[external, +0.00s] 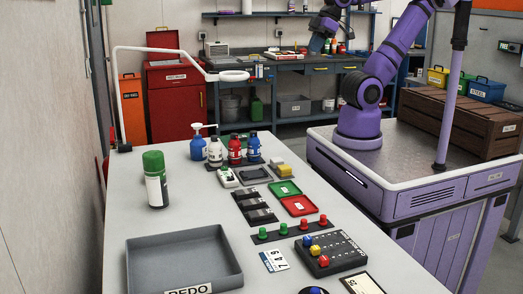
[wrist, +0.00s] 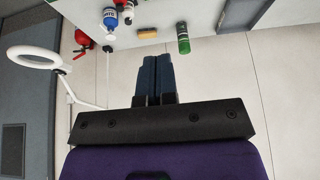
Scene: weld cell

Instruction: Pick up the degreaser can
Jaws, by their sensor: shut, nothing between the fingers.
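A green-capped can (external: 155,180) with a white and dark label stands upright near the left edge of the grey-white table; its print is too small to read. I take it for the degreaser can. In the wrist view, the green can (wrist: 183,38) shows above and right of my fingers, in an upside-down picture. My gripper (wrist: 158,78) has its two blue fingers together, with nothing between them. In the external view, my gripper (external: 317,43) is raised high at the top, far behind and to the right of the can. Nothing touches the can.
A grey tray (external: 133,262) lies in front. A white ring lamp (external: 234,76) reaches over the table's back. Room around the can is clear; the wall is left.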

